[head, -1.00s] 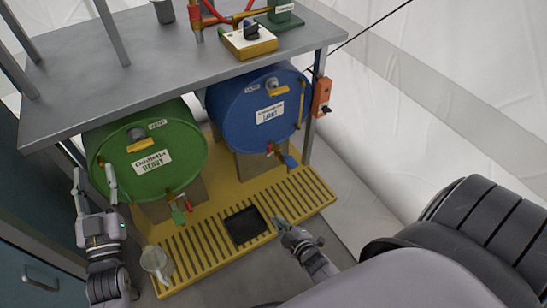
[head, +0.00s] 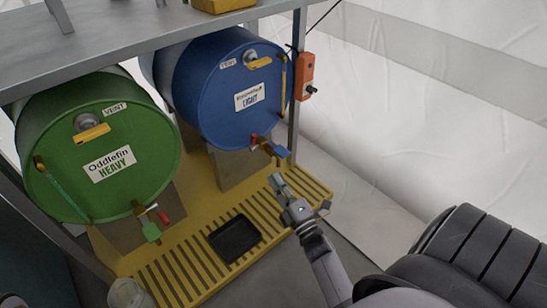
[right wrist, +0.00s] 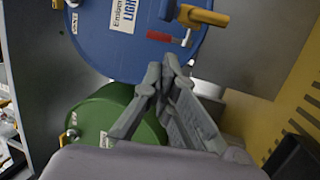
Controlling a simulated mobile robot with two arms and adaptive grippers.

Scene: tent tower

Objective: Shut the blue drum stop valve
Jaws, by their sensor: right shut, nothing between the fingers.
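The blue drum (head: 215,95), labelled LIGHT, lies on its side under the bench. Its stop valve (head: 266,144) sits low on the front face, with a red handle (head: 254,138) and a blue end (head: 281,152). In the right wrist view the red handle (right wrist: 159,37) and yellow valve body (right wrist: 204,16) show beyond the fingertips. My right gripper (head: 276,180) is shut and empty, just below and in front of the valve, apart from it. Its closed fingers (right wrist: 164,76) point towards the drum. Only a sliver of my left gripper (head: 12,301) shows at the lower left corner.
The green drum (head: 150,160), labelled HEAVY, lies to the left with its own valve (head: 152,228). A black tray (head: 235,238) sits on the yellow slatted stand (head: 185,270). A clear jug (head: 129,293) is at lower left. An orange box (head: 305,76) hangs on the bench leg.

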